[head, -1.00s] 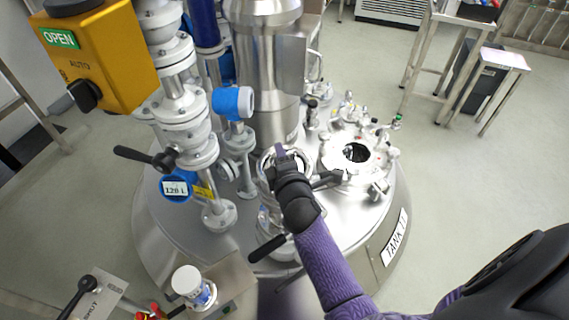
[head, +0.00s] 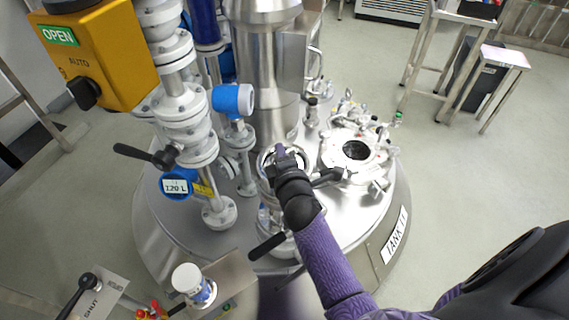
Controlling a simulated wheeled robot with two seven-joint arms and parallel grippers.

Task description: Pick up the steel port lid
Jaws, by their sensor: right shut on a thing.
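My right gripper (head: 281,158), at the end of a purple-sleeved arm, is over the tank top beside the tall steel column. It is shut on a round, shiny steel piece, which looks like the steel port lid (head: 265,159). The gripper and wrist cover much of the lid, so I cannot tell whether it touches what is under it. My left gripper is not in view.
An open round port (head: 355,150) with clamps around it is to the right on the tank (head: 340,218). A black-handled valve (head: 267,246) is just below my wrist. Pipes with a blue gauge (head: 232,100) and a yellow OPEN/AUTO box (head: 98,58) crowd the left.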

